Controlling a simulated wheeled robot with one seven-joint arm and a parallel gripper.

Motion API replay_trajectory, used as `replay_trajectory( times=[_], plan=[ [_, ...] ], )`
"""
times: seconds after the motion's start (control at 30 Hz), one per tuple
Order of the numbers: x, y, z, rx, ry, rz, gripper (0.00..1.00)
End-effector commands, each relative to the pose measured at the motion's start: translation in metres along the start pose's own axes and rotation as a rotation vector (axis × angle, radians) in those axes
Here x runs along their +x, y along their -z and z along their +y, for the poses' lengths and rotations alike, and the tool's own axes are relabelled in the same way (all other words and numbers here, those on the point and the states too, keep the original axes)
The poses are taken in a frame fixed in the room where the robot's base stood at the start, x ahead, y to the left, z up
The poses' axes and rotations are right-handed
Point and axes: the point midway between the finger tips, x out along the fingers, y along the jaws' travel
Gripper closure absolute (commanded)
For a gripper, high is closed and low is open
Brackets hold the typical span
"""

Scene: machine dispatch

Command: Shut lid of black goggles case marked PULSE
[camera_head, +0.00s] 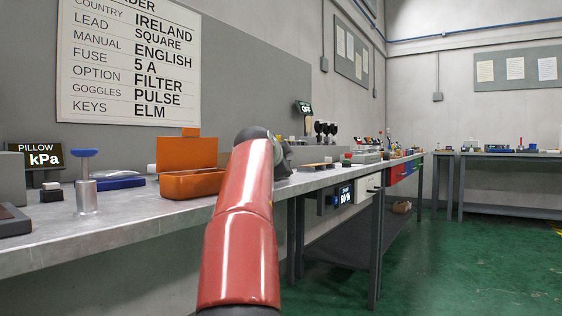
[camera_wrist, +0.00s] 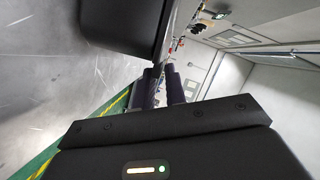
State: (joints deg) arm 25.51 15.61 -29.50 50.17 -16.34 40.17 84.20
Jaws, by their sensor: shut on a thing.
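A black case-like body (camera_wrist: 118,28) with a rounded corner fills the top of the wrist view, over the grey bench top. It looks like the black goggles case; no PULSE marking is visible on it. My gripper (camera_wrist: 161,72) reaches up to its lower right edge, with two dark fingers close together, shut on its edge. I cannot tell which part of the case is between the fingertips, or how far the lid stands open. In the head view my red arm hides the case and my fingers.
An open orange case (camera_head: 191,183) stands on the bench (camera_head: 120,232) left of my arm. A blue-topped metal post (camera_head: 86,182) stands nearer the left. Several small items line the bench beyond my arm. A wall board (camera_head: 130,62) lists goggles PULSE. Green floor is free at right.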

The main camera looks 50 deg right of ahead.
Motion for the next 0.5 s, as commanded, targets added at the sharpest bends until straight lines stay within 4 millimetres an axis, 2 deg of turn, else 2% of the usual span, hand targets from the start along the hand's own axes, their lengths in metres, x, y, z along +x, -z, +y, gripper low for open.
replay_trajectory(
  times=[0.03, 0.13, 0.17, 0.5],
  plan=[
    [0.0028, -0.0023, 0.0040, -0.004, -0.011, -0.002, 0.85],
    [0.0024, -0.0020, 0.0032, -0.004, -0.009, -0.002, 0.71],
    [0.0021, -0.0018, 0.0029, -0.003, -0.008, -0.001, 0.70],
    [-0.0060, -0.0016, 0.0009, 0.000, 0.000, -0.002, 0.70]
  ],
)
